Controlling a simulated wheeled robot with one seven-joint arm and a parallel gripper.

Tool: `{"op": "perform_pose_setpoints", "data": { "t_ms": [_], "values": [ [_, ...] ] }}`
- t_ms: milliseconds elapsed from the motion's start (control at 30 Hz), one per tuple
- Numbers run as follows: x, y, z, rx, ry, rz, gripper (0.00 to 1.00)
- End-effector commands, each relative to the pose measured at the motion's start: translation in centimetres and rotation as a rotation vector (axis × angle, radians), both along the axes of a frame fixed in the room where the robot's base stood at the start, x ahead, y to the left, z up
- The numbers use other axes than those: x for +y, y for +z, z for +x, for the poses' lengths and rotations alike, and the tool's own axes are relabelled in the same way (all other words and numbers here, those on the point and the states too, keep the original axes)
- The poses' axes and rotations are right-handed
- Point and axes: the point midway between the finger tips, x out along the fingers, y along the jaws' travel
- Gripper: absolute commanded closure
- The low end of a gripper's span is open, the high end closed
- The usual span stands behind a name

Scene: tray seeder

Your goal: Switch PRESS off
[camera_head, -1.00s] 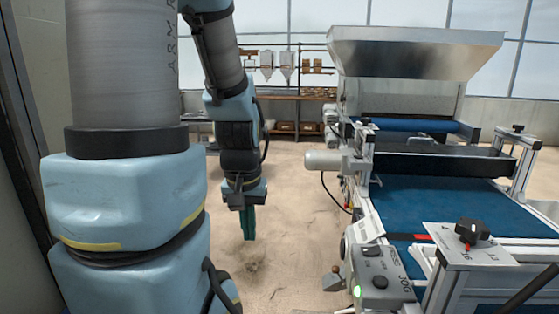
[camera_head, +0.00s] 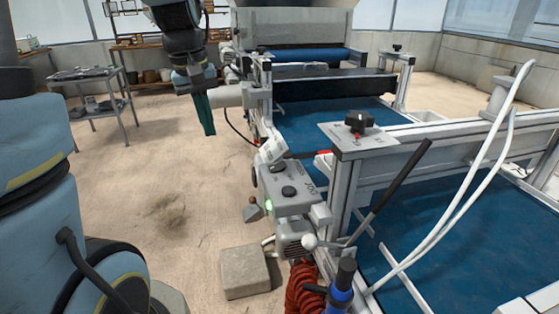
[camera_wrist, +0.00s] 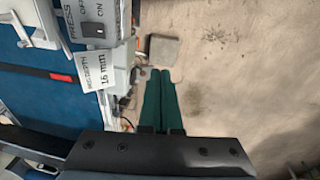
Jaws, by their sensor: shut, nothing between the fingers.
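The PRESS switch (camera_wrist: 93,30) is a dark rocker on a pale panel marked PRESS, OFF and ON, at the top left of the wrist view. I cannot tell which way it is tipped. In the head view I cannot make out its lettering. My gripper (camera_wrist: 160,76) has two long green fingers, shut together with nothing between them. They point away from the wrist camera, to the right of the panel and apart from it. In the head view my gripper (camera_head: 208,131) hangs above the floor, left of the machine and its control box (camera_head: 289,201).
The control box marked JOG has a black knob and a lit green lamp. A card reading 16 mm (camera_wrist: 96,75) sits beside the panel. A dial (camera_head: 357,121), a blue belt (camera_head: 330,122), a black lever and a grey block (camera_head: 245,271) are nearby.

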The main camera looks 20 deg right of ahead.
Motion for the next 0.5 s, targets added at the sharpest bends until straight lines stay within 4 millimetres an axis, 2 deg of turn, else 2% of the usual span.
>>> {"op": "perform_pose_setpoints", "data": {
  "t_ms": [33,200,333,500],
  "values": [
    [-2.7,0.0,0.3,0.008,-0.016,-0.016,1.0],
    [-9.1,2.4,-0.3,0.053,-0.033,-0.058,1.0],
    [-12.0,3.8,-1.1,0.077,-0.044,-0.075,1.0],
    [-13.5,4.6,-1.6,0.092,-0.05,-0.081,1.0]
  ]
}}
